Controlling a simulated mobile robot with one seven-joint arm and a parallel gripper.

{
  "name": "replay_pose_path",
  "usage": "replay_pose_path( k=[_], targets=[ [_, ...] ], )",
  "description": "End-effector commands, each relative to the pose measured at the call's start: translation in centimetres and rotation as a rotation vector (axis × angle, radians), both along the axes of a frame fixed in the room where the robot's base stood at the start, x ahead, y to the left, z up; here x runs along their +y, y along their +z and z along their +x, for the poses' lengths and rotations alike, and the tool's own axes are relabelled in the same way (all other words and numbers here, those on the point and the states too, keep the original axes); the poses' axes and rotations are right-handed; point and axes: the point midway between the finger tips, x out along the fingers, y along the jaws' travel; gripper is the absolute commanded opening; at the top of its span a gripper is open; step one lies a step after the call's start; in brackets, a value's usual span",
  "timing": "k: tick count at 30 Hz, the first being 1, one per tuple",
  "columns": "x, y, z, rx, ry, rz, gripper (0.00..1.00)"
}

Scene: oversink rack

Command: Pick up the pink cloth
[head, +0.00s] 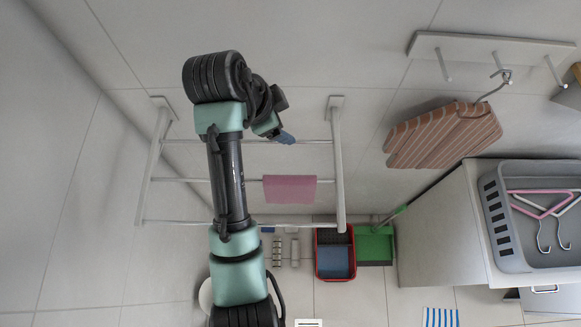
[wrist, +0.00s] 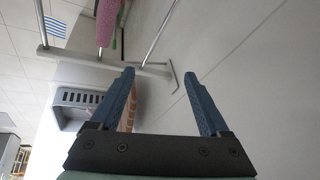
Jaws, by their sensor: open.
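The pink cloth (head: 289,189) hangs over the middle bar of the white wall rack (head: 338,165), toward the rack's right side. My gripper (head: 287,138) is above the cloth in the head view, near the rack's upper bar and apart from the cloth. In the wrist view my gripper (wrist: 162,78) has its two blue fingers spread, with nothing between them. The pink cloth (wrist: 107,20) shows at the top of that view, left of the fingers and cut off by the frame edge.
A brown striped board (head: 445,135) hangs from a hook rail (head: 490,48) at the right. A grey basket (head: 505,225) with hangers stands on a white cabinet (head: 430,235). My arm crosses the rack's left part.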

Motion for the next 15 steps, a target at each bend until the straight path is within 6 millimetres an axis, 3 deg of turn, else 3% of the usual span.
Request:
replay_pose_path(
  k=[3, 6, 15],
  targets=[
    [1.0, -3.0, -3.3, 0.127, -0.205, -0.007, 0.8],
    [1.3, -4.2, -5.2, 0.183, -0.321, -0.025, 0.8],
    [0.3, -7.8, -6.4, 0.212, -0.403, -0.043, 0.8]
  ],
)
